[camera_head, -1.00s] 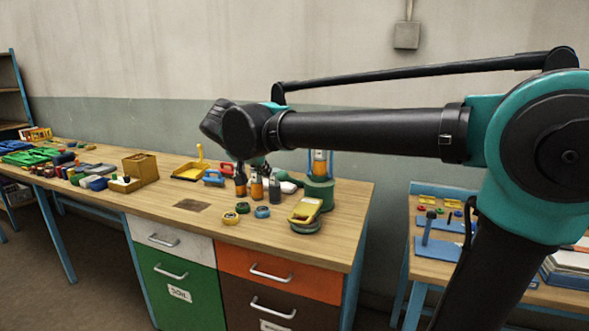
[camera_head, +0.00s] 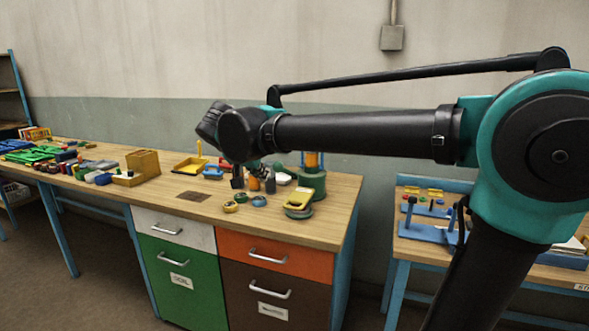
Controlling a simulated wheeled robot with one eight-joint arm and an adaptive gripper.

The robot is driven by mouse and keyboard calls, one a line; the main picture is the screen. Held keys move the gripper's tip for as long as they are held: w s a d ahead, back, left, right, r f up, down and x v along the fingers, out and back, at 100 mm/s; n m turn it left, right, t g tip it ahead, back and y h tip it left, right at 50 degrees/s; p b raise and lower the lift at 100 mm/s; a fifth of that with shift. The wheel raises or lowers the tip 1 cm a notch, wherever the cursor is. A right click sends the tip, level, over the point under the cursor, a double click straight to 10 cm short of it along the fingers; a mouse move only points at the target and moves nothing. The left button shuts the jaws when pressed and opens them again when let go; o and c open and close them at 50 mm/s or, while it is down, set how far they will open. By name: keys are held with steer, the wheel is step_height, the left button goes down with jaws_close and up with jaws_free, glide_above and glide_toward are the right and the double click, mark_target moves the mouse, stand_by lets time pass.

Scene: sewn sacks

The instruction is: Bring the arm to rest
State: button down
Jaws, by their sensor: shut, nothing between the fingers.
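My arm reaches in from the right, its black forearm (camera_head: 355,133) nearly level above the workbench. The dark wrist (camera_head: 238,133) is at its left end. My gripper (camera_head: 266,180) points down below the wrist, small and partly hidden behind it. It is shut with nothing in it. It overlaps the bottles in the picture; I cannot tell how far it is above the bench or whether it touches anything.
A second bench (camera_head: 425,250) stands at right. The air over the bench's left part is clear.

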steer(key=s+d+f+n+g+y, duration=0.15)
steer(key=s+d+f, duration=0.35)
steer(key=d+f, duration=0.7)
steer(key=s+d+f+n+g, duration=0.1)
steer(key=s+d+f+g, duration=0.25)
steer(key=d+f, duration=0.85)
steer(key=s+d+f+n+y, duration=0.1)
steer(key=s+d+f, duration=0.3)
steer(key=s+f, duration=0.4)
steer(key=shift+s+d+f+n, duration=0.2)
steer(key=shift+s+n, duration=0.15)
steer(key=shift+s, duration=0.35)
steer(key=c, duration=2.3)
jaws_free()
